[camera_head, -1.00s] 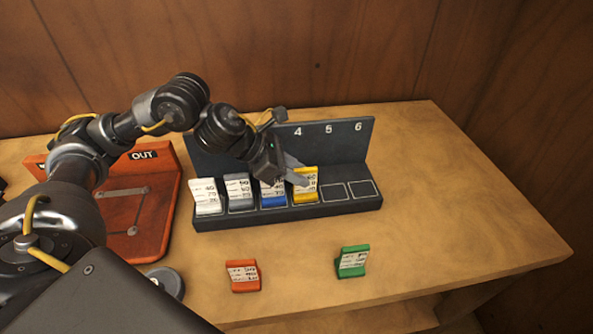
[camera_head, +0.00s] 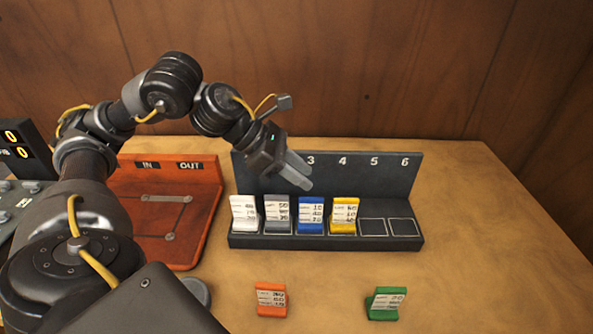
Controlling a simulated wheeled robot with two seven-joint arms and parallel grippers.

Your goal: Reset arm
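My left gripper (camera_head: 298,172) is raised in front of the back panel of the dark numbered rack (camera_head: 260,242), above the blue card block (camera_head: 311,214). No block shows between its fingers; the side-on angle hides any gap between them. White (camera_head: 243,213), grey (camera_head: 277,214), blue and yellow (camera_head: 344,215) card blocks stand in the rack's first slots from the left. The two slots under 5 and 6 are empty. An orange block (camera_head: 271,300) and a green block (camera_head: 386,304) stand on the table in front of the rack. My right gripper is not in view.
A red-orange board (camera_head: 206,215) marked IN and OUT, with grey link bars, lies left of the rack. A dark device with yellow digits (camera_head: 12,137) is at the far left. The wooden table (camera_head: 480,230) is clear to the right of the rack.

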